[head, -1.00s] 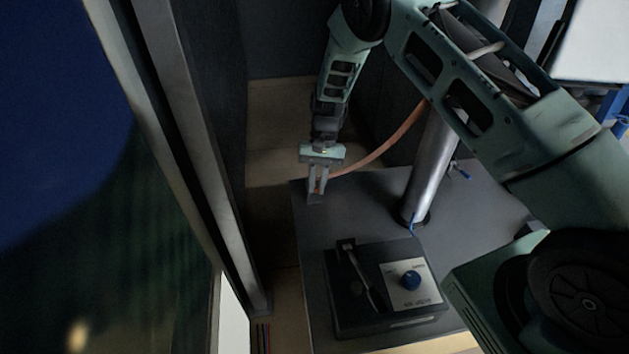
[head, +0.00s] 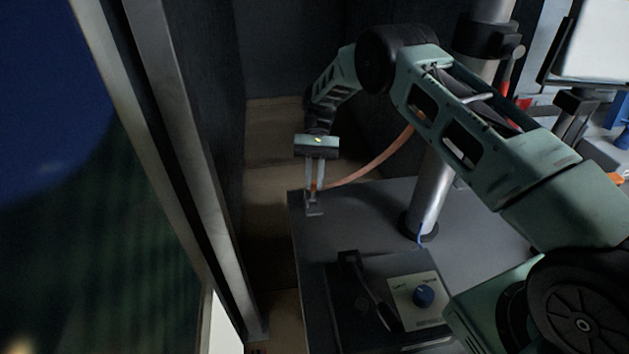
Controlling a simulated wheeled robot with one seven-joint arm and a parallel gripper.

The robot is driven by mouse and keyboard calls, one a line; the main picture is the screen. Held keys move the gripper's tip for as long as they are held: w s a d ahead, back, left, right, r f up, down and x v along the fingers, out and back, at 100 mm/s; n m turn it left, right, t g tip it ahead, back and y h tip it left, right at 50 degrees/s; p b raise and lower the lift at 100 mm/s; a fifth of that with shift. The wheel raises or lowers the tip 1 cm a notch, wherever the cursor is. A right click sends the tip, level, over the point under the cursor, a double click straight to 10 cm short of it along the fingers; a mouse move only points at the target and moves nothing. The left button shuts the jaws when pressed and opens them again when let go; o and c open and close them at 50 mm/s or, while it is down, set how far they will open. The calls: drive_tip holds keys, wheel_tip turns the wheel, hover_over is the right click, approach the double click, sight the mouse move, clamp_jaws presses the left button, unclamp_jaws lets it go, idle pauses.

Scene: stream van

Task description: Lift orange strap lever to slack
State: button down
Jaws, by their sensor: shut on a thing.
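An orange strap (head: 372,164) runs from beside the metal pole down to the far left corner of the dark table. My gripper (head: 314,188) points down at that corner, with its two fingers close together. It is shut on the orange strap lever (head: 314,186), of which only a small orange bit shows between the fingers. A small grey metal bracket (head: 314,205) sits at the table corner just below the fingertips. Most of the lever is hidden by the fingers.
A metal pole (head: 435,190) rises from the dark table (head: 365,220) right of my gripper. A wall post (head: 190,180) stands on the left.

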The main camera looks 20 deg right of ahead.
drive_tip(key=c, duration=1.4)
unclamp_jaws()
drive_tip(key=shift+w, duration=0.1)
drive_tip(key=b+v, duration=0.2)
drive_tip(key=v, duration=0.5)
drive_tip(key=shift+w+d+r+b, duration=0.1)
drive_tip(key=shift+d+r+b, duration=0.05)
drive_tip(key=shift+b, duration=0.25)
